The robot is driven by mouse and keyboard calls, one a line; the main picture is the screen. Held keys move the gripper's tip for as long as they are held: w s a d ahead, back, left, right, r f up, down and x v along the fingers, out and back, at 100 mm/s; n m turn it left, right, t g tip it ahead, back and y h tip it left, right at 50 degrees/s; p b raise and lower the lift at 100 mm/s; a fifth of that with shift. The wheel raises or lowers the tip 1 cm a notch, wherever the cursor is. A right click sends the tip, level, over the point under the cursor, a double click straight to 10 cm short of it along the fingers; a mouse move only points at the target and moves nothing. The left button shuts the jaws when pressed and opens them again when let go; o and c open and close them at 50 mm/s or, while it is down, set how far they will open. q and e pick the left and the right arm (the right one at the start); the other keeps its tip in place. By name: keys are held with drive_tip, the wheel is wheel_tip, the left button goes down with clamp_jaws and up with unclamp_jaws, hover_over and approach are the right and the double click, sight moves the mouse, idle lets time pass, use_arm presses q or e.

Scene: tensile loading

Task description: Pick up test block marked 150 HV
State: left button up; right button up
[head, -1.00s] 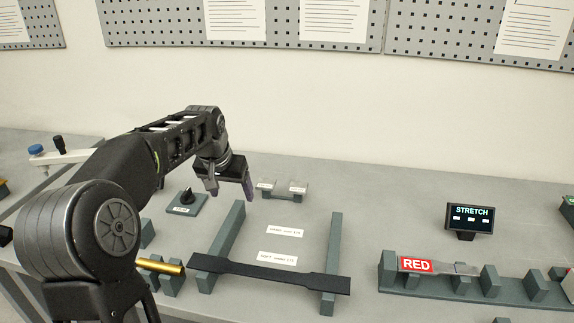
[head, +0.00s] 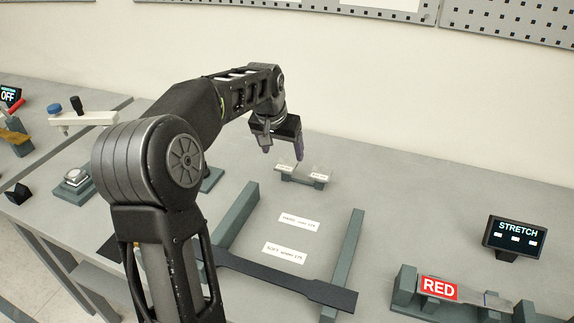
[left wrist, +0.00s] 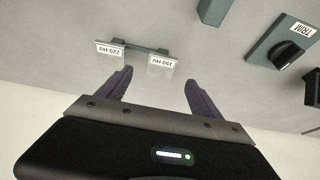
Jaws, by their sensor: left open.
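The test block marked 150 HV (left wrist: 160,70) is a pale block with a white label on a small grey-green stand, beside a block marked 220 HV (left wrist: 111,48). In the head view the two blocks sit beyond the grey frame; the left one (head: 284,168), nearer the knob, appears to be 150 HV. My left gripper (head: 282,155) is open and empty, pointing down just above and behind that left block. In the left wrist view its purple fingers (left wrist: 160,88) are spread to either side of the 150 HV block's line. My right gripper is not in view.
The TRIM knob box (left wrist: 284,52) stands to one side of the stand. A frame of grey-green bars (head: 346,255) with a dark strip specimen (head: 285,284) lies nearer. The STRETCH display (head: 516,237) and a RED-labelled holder (head: 439,288) are at right.

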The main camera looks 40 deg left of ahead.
sight(286, 164)
use_arm(q)
drive_tip(key=shift+w+f, duration=0.15)
drive_tip(key=shift+f, duration=0.25)
drive_tip(key=p+x, duration=0.1)
drive_tip(key=x, duration=0.4)
drive_tip(key=shift+w+a, duration=0.15)
drive_tip(key=shift+a, duration=0.05)
drive_tip(key=shift+c, duration=0.4)
clamp_jaws()
idle(0.6)
